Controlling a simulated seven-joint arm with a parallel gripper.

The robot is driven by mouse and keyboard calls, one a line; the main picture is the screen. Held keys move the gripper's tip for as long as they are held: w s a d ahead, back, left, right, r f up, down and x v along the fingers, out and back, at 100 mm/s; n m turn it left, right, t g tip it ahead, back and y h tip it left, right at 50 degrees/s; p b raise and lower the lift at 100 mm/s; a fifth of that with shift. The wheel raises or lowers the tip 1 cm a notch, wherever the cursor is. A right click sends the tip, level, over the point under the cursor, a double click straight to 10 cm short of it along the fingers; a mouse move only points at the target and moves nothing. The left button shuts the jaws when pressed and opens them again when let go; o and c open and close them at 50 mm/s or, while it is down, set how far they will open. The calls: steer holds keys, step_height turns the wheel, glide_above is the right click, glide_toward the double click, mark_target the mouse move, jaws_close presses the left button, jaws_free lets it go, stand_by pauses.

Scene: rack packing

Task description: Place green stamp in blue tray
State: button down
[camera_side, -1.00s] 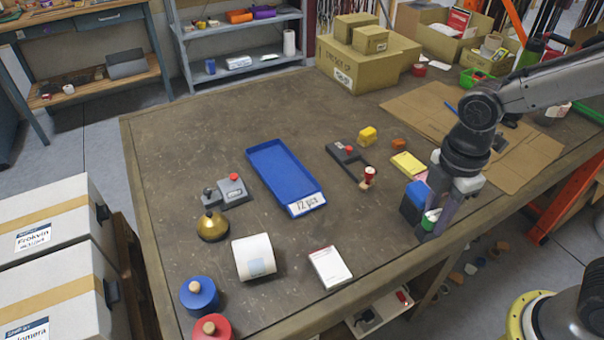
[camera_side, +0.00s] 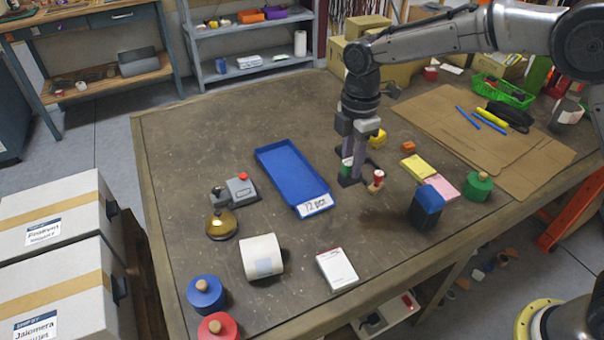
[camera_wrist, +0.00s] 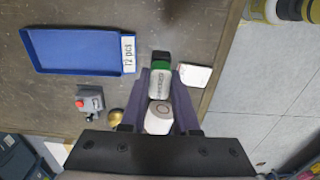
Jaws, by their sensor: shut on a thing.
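My gripper (camera_side: 351,170) is shut on the green stamp (camera_side: 346,173), which has a white part, a green band and a dark end. In the wrist view the green stamp (camera_wrist: 160,66) shows between my two fingers (camera_wrist: 160,92); its lettering is too small to read. The fingers hide part of it in the side view. The blue tray (camera_side: 285,172) lies flat on the table, left of my gripper, and looks empty. It has a "12 pcs" label at its near end. The blue tray (camera_wrist: 75,68) is also left of the stamp in the wrist view.
A blue-and-black block (camera_side: 427,205) and a green knobbed piece (camera_side: 478,186) stand to the right. A red-topped wooden-handled piece (camera_side: 376,180) is close beside my gripper. A white roll (camera_side: 262,256) and white box (camera_side: 337,268) lie in front. Table behind the tray is clear.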

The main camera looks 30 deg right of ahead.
steer(key=shift+w+a+f, duration=0.65)
steer(key=shift+w+f, duration=1.2)
steer(key=shift+f, duration=0.15)
steer(key=shift+w+a+f, duration=0.65)
steer(key=shift+w+f, duration=1.25)
steer(key=shift+f, duration=0.1)
steer(key=shift+w+a+f, duration=0.65)
steer(key=shift+w+f, duration=1.2)
steer(key=shift+f, duration=0.15)
steer(key=shift+f, duration=0.25)
steer(key=shift+f, duration=0.35)
steer(key=c, duration=0.7)
jaws_free()
steer(key=shift+o, duration=0.2)
